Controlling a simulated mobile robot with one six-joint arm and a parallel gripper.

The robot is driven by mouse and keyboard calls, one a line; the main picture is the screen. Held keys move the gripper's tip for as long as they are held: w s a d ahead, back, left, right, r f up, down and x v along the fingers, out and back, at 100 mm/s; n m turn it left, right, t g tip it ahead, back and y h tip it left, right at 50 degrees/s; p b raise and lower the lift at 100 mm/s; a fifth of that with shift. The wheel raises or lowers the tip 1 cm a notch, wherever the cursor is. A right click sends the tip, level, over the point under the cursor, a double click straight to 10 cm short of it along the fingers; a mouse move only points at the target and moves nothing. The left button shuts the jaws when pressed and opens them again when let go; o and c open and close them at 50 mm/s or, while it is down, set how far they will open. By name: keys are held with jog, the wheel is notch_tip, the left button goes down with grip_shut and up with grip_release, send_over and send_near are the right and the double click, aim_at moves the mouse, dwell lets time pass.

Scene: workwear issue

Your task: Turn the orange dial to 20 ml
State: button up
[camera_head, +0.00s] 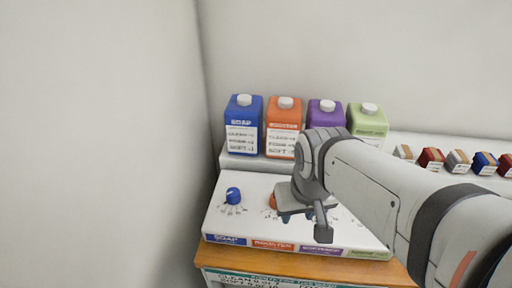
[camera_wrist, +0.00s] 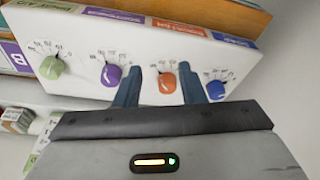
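The orange dial (camera_wrist: 167,83) sits on a white sloped panel (camera_head: 222,220) above the orange booster label. In the wrist view it lies between my two blue-grey fingertips, with a gap on each side. My gripper (camera_wrist: 159,72) is open and holds nothing; whether the fingers reach down beside the dial or hover above it, I cannot tell. In the head view my gripper (camera_head: 297,217) covers most of the orange dial (camera_head: 272,201). Small scale numbers ring the dial, too blurred to read, and its setting is unclear.
A blue dial (camera_wrist: 216,89), a purple dial (camera_wrist: 111,76) and a green dial (camera_wrist: 53,66) share the panel. Blue (camera_head: 243,125), orange (camera_head: 284,128), purple (camera_head: 323,115) and green (camera_head: 367,124) bottles stand behind it. Small boxes (camera_head: 431,158) line the right. A wall is on the left.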

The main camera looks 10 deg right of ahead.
jog(key=shift+o, duration=1.4)
jog(key=shift+w+a+r, duration=0.1)
jog(key=shift+w+r, duration=0.05)
jog(key=shift+r, duration=0.05)
jog(key=shift+o, duration=1)
jog(key=w+a+r+n+g+h+p, duration=0.1)
jog(key=w+n+g+p, duration=0.2)
jog(key=w+n+p, duration=0.3)
jog(key=w, duration=0.2)
jog(key=shift+w+a+h+p, duration=0.15)
jog(key=shift+w+h+p, duration=0.15)
jog(key=shift+h, duration=0.1)
jog(key=w+a+f+n+g+h+p, duration=0.2)
jog(key=w+f+n+p, duration=0.2)
jog(key=w+n, duration=0.2)
jog(key=x, duration=0.2)
jog(key=p+x, duration=0.1)
jog(key=x, duration=0.4)
jog(key=shift+w+f, duration=0.2)
jog(key=shift+f, duration=0.25)
jog(key=c, duration=1)
